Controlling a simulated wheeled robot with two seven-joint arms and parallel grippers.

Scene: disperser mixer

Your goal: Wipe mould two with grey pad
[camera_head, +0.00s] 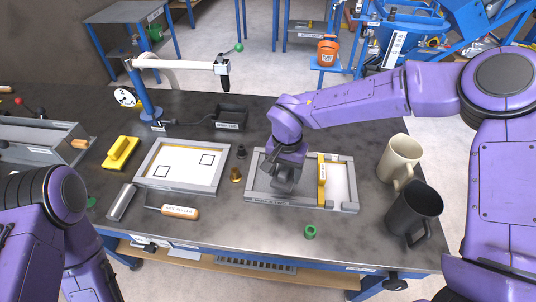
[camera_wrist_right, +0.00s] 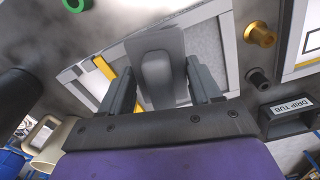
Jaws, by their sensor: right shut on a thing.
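My right gripper (camera_head: 284,174) is over the left part of the right-hand mould frame (camera_head: 303,203), which has a white inside and a yellow bar (camera_head: 322,181) across it. In the right wrist view the gripper (camera_wrist_right: 161,88) is shut on the grey pad (camera_wrist_right: 160,50), held by its raised handle. The grey pad (camera_head: 283,188) is partly hidden by the gripper in the head view. It lies over the mould's inside, left of the yellow bar; I cannot tell whether it touches. My left arm shows at the lower left, but its gripper is out of view.
Another mould frame (camera_head: 182,186) with two square outlines stands to the left. A yellow pad (camera_head: 120,153), a wooden-handled tool (camera_head: 178,211), a drip tub (camera_head: 231,117) and a brass piece (camera_head: 236,175) are around it. A cream mug (camera_head: 400,160) and black jug (camera_head: 412,215) stand at right.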

